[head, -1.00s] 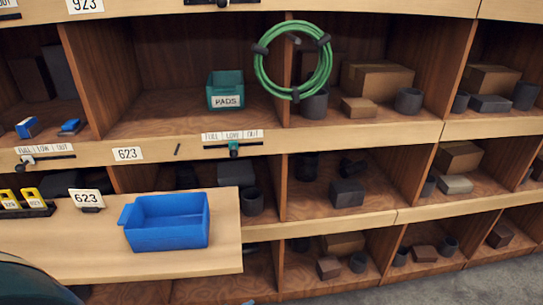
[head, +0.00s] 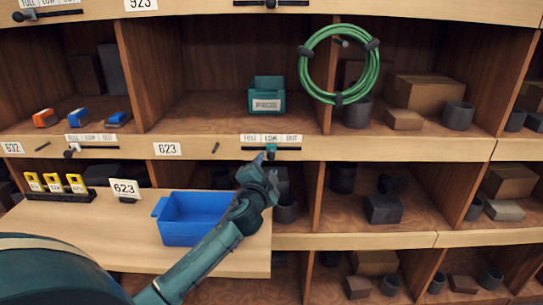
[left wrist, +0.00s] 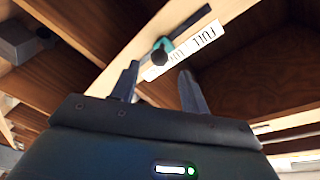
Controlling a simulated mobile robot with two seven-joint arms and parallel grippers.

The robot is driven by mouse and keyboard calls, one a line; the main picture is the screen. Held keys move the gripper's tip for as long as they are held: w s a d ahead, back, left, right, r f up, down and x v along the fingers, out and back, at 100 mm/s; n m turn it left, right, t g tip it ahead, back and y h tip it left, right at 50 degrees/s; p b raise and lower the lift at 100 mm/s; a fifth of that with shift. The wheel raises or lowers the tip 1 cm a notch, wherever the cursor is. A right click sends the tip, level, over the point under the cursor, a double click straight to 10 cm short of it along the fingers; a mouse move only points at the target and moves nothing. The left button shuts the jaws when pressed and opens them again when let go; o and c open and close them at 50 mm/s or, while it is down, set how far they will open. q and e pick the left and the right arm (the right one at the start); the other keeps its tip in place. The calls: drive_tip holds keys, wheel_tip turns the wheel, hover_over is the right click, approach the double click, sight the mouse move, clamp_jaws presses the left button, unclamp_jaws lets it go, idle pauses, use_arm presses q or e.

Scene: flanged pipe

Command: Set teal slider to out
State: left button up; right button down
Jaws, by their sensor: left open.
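The teal slider (head: 271,147) sits on a dark rail on the shelf edge, under a white strip (head: 283,138) reading FULL, LOW, OUT. It stands below LOW, at about the middle. My left gripper (head: 262,159) is just below and slightly left of the slider, pointing up at the shelf edge. In the left wrist view the teal slider (left wrist: 163,46) shows just beyond the open fingertips (left wrist: 158,72), with a dark knob on it. Nothing is held; whether a finger touches the slider cannot be told. My right gripper is not in view.
A teal PADS bin (head: 267,98) stands on the shelf above the slider. A green hose coil (head: 306,70) hangs to the right. A blue tray (head: 183,222) sits on the wooden ledge (head: 60,235) below. Another slider (head: 74,149) is further left.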

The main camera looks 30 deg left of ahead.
sight(270, 159)
use_arm(q)
drive_tip(key=x, duration=0.6)
drive_tip(key=shift+w, duration=0.35)
drive_tip(key=shift+c, duration=0.2)
clamp_jaws()
